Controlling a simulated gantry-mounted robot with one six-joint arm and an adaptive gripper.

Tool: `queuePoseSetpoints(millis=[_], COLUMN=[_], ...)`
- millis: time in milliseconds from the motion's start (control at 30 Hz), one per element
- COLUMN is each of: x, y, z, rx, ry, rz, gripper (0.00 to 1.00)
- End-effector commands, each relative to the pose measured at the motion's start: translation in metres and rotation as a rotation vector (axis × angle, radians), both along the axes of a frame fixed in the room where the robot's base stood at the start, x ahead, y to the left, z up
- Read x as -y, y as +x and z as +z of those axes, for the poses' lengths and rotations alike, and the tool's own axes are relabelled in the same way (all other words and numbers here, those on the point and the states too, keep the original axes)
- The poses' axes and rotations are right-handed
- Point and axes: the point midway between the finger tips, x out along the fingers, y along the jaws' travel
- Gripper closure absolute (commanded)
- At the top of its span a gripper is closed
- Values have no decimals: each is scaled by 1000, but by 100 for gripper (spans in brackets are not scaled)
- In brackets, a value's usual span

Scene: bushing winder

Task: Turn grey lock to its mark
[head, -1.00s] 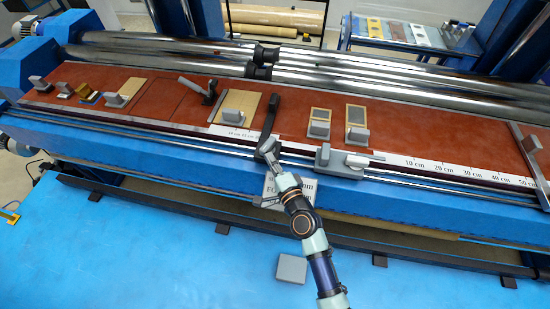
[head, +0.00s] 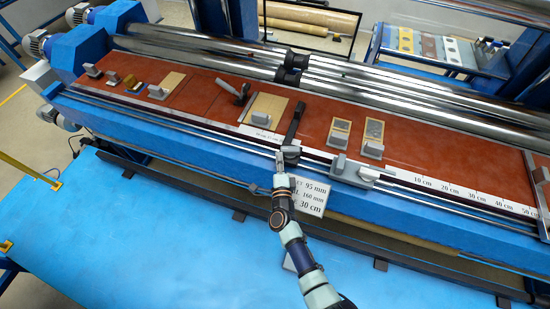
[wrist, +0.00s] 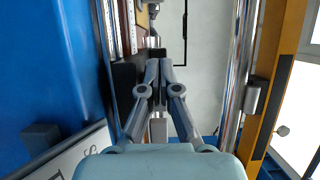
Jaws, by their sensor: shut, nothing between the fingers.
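A grey block (head: 291,155) sits at the near foot of a black bar (head: 294,124) on the machine's front rail. A grey clamp with a short lever (head: 355,172) sits on the same rail further right. I cannot tell which of these is the grey lock, and I see no clear mark for it. My gripper (head: 279,158) is just left of the grey block at the bar's foot; I cannot tell whether they touch. In the wrist view my gripper (wrist: 166,64) has its fingertips together, with nothing held between them.
A white sign (head: 311,194) hangs on the blue front beam right of my arm. A scale strip (head: 440,186) runs along the table edge. Grey-handled plates (head: 340,135) and a grey lever (head: 238,92) stand on the red table. Steel rollers (head: 400,85) lie behind.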

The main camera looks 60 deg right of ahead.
Motion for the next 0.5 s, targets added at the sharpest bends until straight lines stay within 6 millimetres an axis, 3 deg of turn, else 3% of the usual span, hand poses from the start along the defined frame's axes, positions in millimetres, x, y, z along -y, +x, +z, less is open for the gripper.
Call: queuePoseSetpoints(millis=[500], x=[5], y=[13], z=[-2], rx=[0], ry=[1], rz=[3], gripper=[100])
